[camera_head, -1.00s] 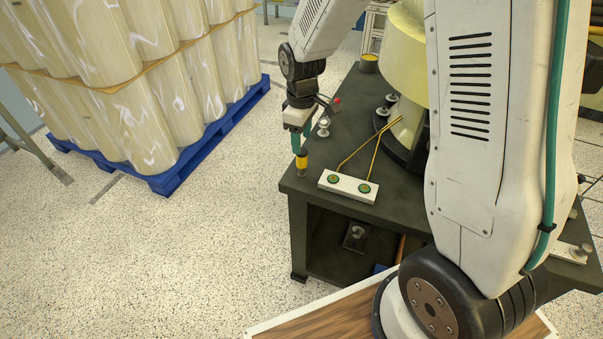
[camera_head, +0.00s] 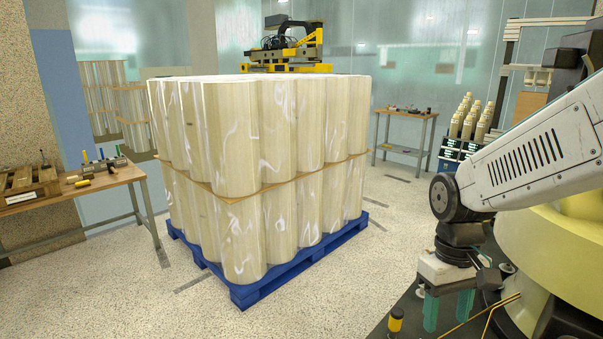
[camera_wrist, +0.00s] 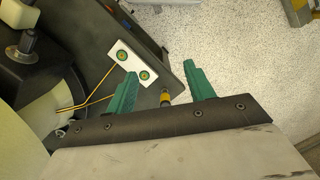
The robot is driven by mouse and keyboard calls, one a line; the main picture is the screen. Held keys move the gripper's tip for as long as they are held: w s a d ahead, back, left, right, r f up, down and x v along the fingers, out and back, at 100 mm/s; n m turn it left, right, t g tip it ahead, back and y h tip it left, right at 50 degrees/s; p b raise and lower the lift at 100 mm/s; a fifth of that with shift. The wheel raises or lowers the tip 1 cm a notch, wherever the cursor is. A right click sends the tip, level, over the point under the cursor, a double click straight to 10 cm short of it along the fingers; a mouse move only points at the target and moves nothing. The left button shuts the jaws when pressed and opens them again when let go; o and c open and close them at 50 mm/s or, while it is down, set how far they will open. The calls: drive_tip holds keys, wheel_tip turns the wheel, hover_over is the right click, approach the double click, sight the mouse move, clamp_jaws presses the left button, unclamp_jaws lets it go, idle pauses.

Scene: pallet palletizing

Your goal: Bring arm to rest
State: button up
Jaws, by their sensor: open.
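My gripper (camera_head: 448,310) hangs pointing down at the right of the head view, beside my yellow base column. Its two teal fingers are apart with nothing between them. In the wrist view my gripper (camera_wrist: 168,88) also shows its two teal fingers spread, over the dark base top and the floor. My arm's white link runs from the upper right down to the dark wrist joint. A yellow and black knob on the base top shows just left of the fingers in the head view and between them in the wrist view.
A blue pallet (camera_head: 290,270) stands left of my arm, loaded with two layers of pale wrapped cylinders (camera_head: 240,180) split by a brown sheet. A wooden workbench (camera_head: 110,185) is at the left, another table (camera_head: 405,150) at the back. Speckled floor (camera_head: 330,300) is clear between the pallet and me.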

drive_tip(key=s+r+m+t, duration=0.1)
drive_tip(key=s+r, duration=0.3)
drive_tip(key=s, duration=0.3)
drive_tip(key=s+d+r+m+t, duration=0.1)
drive_tip(key=s+r+t, duration=0.1)
drive_tip(key=s+r, duration=0.3)
drive_tip(key=shift+s+d+m, duration=0.2)
drive_tip(key=shift+s+m, duration=0.2)
drive_tip(key=shift+s, duration=0.5)
idle(0.9)
